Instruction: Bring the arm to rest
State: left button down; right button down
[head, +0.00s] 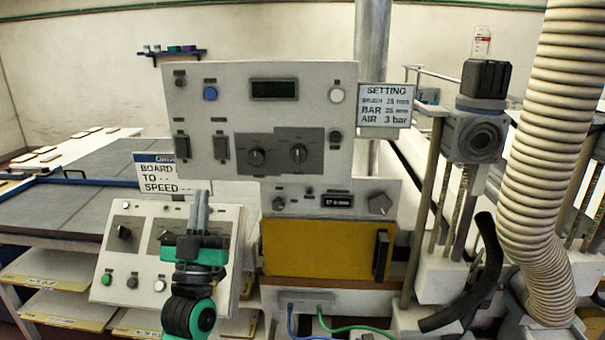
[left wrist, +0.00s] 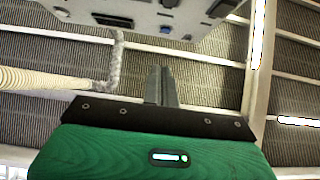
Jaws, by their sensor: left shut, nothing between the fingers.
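My left gripper (head: 200,212) stands upright in front of the control panels, its two grey fingers together and pointing up. It is shut and empty. In the head view it overlaps the right part of the lower sloped panel (head: 112,267). In the left wrist view the shut fingers (left wrist: 161,86) point up past the green gripper body, with open air and the ceiling behind them. My right gripper is not in view.
The upper panel (head: 225,110) with knobs and switches stands behind the gripper. A yellow box front (head: 315,249) is to its right. A ribbed hose (head: 545,130) and a black hose (head: 470,290) stand far right. Shelves (head: 50,305) are at lower left.

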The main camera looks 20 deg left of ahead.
pick_arm(q)
jog(key=s+d+f+m+g+h, duration=0.1)
jog(key=d+f+m+g+h, duration=0.2)
jog(key=f, duration=0.6)
jog(key=s+d+f+g+h, duration=0.1)
jog(key=d+f+g+h, duration=0.15)
jog(key=f+g, duration=0.4)
jog(key=s+d+f+m+g+h, duration=0.1)
jog(key=d+f+m+g+h, duration=0.2)
jog(key=f, duration=0.8)
jog(key=s+d+f+n+g+y, duration=0.1)
jog(key=s+f+g, duration=0.6)
jog(key=s, duration=0.4)
jog(key=s+d+f+g+y, duration=0.15)
jog(key=s+f+g, duration=0.35)
jog(key=s+f, duration=0.6)
notch_tip(320, 180, down, 28)
jog(key=r, duration=0.1)
jog(key=s+a+f+g, duration=0.2)
jog(key=s+a+f, duration=0.1)
jog(key=s+f, duration=1.7)
notch_tip(320, 180, down, 2)
jog(key=shift+f, duration=0.15)
